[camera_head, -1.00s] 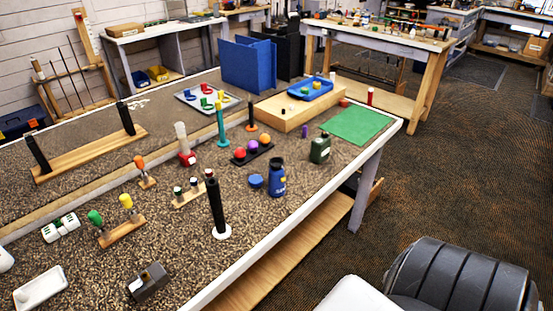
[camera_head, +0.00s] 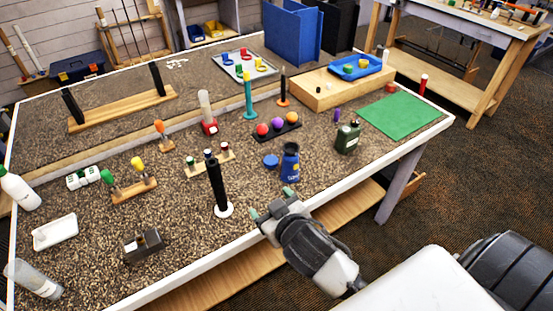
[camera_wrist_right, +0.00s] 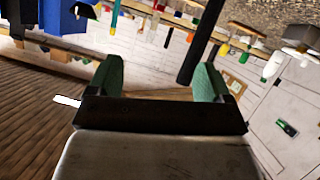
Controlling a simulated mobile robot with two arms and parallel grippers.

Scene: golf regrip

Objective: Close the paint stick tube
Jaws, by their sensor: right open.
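I cannot tell for certain which object is the paint stick tube. My right gripper (camera_head: 271,204) is at the table's front edge, low in the head view, far from that tube. Its green-tipped fingers are apart and empty; they also show in the right wrist view (camera_wrist_right: 159,80). My left gripper is not in view.
A black post on a white base (camera_head: 217,185) stands just left of my right gripper. The blue bottle (camera_head: 290,163), green container (camera_head: 347,138) and purple stick (camera_head: 336,115) stand between it and the green mat (camera_head: 402,116). The mat is bare.

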